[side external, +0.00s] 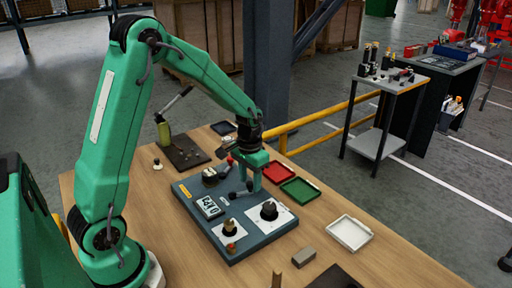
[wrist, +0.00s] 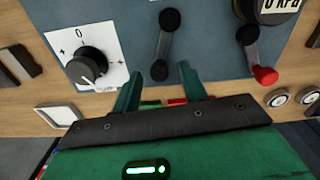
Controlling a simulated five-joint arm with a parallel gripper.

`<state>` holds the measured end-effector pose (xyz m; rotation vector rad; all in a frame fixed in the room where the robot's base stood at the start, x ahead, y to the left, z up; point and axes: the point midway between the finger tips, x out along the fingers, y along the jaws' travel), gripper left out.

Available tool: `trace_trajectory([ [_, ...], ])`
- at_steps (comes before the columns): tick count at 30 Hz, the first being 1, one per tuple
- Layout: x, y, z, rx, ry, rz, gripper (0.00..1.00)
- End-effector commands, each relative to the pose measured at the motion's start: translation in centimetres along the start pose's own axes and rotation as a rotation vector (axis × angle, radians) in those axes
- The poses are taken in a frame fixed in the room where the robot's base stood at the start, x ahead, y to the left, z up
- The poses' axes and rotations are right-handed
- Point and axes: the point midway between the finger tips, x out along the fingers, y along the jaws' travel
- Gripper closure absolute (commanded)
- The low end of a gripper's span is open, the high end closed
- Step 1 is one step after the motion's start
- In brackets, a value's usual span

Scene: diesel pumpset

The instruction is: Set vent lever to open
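Two levers stand on the blue-grey panel (side external: 196,190). One has a black knob (wrist: 159,70) and the other has a red knob (wrist: 265,76); no label on either can be read, so I cannot tell from marking which is the vent lever. In the wrist view both arms point from their pivots toward my gripper. My gripper (wrist: 158,88) is open and empty, low over the panel. The black-knobbed lever's end lies between or just beyond the fingertips, with no clear contact. In the side view my gripper (side external: 255,182) hides part of the levers.
A rotary dial (wrist: 88,68) marked 0, plus and minus sits left of the black-knobbed lever. A kPa gauge (wrist: 282,8) is at upper right. Red (side external: 279,169) and green (side external: 300,190) trays lie behind the panel, and a white tray (side external: 349,233) lies to the right.

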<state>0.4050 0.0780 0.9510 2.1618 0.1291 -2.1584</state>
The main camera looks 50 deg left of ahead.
Motion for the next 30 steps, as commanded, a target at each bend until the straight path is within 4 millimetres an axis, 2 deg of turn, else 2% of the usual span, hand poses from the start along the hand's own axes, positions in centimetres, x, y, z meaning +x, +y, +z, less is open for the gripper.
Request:
trace_trajectory([
  [8, 0.0, 0.1, 0.0, 0.001, -0.001, 0.000, 0.57],
  [14, -1.1, 0.1, 0.0, 0.001, 0.001, 0.000, 0.57],
  [24, -5.4, 0.0, -0.1, 0.001, 0.003, 0.000, 0.57],
  [30, -7.3, 0.0, -0.1, 0.000, 0.002, 0.000, 0.57],
])
